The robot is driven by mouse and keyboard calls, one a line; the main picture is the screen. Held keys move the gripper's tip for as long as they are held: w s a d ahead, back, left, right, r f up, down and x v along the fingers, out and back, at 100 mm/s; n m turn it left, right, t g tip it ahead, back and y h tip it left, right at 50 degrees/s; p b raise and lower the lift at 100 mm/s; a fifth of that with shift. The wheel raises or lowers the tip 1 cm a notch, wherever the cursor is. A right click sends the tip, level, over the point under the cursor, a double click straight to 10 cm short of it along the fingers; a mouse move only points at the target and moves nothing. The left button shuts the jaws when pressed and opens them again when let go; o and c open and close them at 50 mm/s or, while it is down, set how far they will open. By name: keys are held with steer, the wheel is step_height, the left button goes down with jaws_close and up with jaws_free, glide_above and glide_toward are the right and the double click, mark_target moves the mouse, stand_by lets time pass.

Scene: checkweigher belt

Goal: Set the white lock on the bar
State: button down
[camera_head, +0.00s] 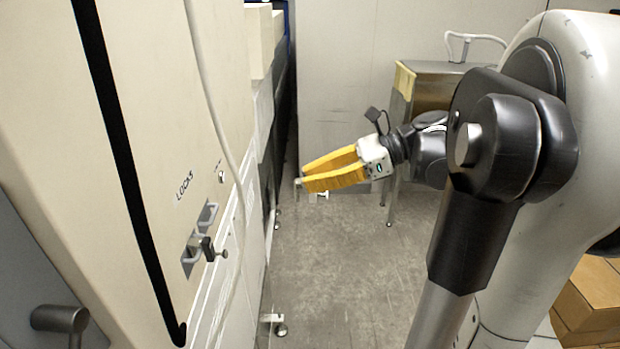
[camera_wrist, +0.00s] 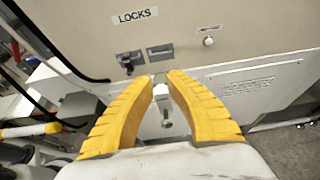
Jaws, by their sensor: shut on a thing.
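My gripper (camera_head: 301,182) has yellow fingers that close at their tips on the white lock. In the wrist view, my gripper (camera_wrist: 160,78) holds the lock, and its white body (camera_wrist: 161,104) hangs between the fingers with a small knob-ended piece below. In the head view only a small part of the lock (camera_head: 324,195) shows under the fingers. The cabinet's lock station, labelled LOCKS, has two grey bars in recesses. One bar (camera_wrist: 160,52) is empty and lies just beyond my fingertips in the wrist view. The other holds a black lock (camera_wrist: 127,66). The lock is apart from the empty bar in the head view.
The cream cabinet (camera_head: 150,120) stands at the left, with a small round knob (camera_wrist: 208,41) beside the bars and a dark handle (camera_head: 60,319) lower left. A metal stand (camera_head: 436,68) is behind my gripper. The floor (camera_head: 345,285) between is clear.

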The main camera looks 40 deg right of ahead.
steer(key=s+d+b, duration=0.1)
steer(key=s+d, duration=0.5)
steer(key=d, duration=0.3)
steer(key=shift+s, duration=0.25)
stand_by(0.4)
stand_by(0.5)
